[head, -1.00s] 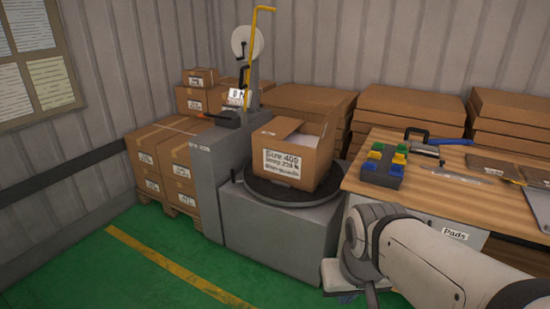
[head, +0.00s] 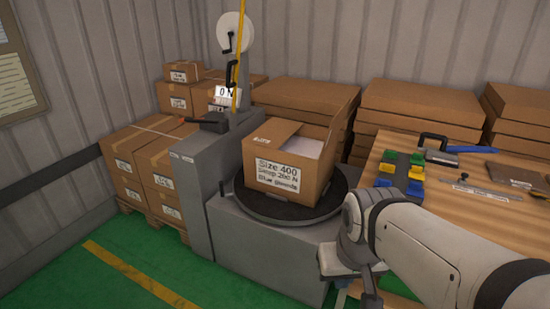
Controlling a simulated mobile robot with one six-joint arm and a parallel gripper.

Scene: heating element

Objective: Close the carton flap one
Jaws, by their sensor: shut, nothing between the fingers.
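An open brown cardboard carton (head: 313,187) sits on a round black turntable (head: 262,207) on a grey machine base. Its front label reads "Size 400". One flap (head: 346,118) stands up and leans outward at the carton's right side. At the left, a flap (head: 276,132) lies near the top edge, and the pale inside shows between them. Which of these is flap one cannot be told. My arm comes in from the lower right, in front of and right of the carton, apart from it. The jaws of my gripper do not show.
A wooden workbench (head: 437,197) with a coloured block tray (head: 402,171) and tools is at the right. A grey column with a yellow pole (head: 239,55) stands left of the carton. Stacked boxes (head: 132,150) are at the left. Green floor is free at lower left.

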